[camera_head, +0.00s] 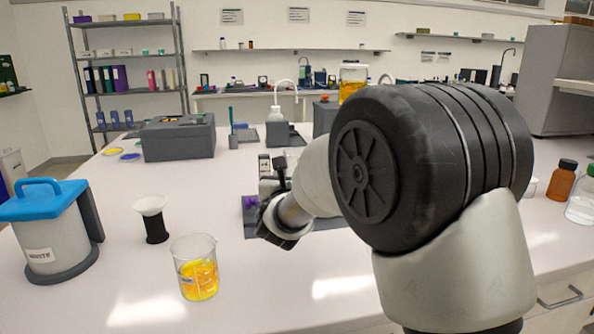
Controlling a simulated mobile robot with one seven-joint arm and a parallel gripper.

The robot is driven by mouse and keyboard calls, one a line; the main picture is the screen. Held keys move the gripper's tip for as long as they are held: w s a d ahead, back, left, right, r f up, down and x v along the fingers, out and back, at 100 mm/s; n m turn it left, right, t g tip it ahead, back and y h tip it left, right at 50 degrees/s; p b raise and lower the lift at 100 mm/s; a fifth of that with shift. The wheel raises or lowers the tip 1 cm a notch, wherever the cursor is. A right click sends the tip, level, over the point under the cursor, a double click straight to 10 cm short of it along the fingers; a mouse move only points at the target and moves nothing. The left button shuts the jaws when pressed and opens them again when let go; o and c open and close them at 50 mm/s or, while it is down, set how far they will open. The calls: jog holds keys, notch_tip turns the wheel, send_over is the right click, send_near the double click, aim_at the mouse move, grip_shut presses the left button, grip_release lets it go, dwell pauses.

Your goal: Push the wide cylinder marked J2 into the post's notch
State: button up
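My gripper (270,214) is at mid-table, low over a dark flat plate (251,228), its end pointing left and toward the viewer. Its fingers are dark and small against the dark plate, so I cannot tell whether they are open or shut. A small purple piece (250,202) shows at the plate's left, close to the gripper. A small upright light piece with a dark marking (265,164) stands just behind the gripper. I cannot read J2 on anything, and I cannot make out the wide cylinder or the post's notch. My arm hides much of the plate's right side.
A beaker of orange liquid (198,272), a white funnel on a black stand (152,217) and a blue-lidded waste container (47,235) stand at the front left. A grey box (178,138) is behind. Brown (561,180) and clear (582,205) bottles stand at right.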

jog(key=shift+w, duration=0.1)
jog(key=shift+w+a, duration=0.15)
jog(key=shift+w, duration=0.3)
jog(key=o, duration=1.3)
jog(key=shift+o, duration=0.2)
jog(key=shift+s, duration=0.1)
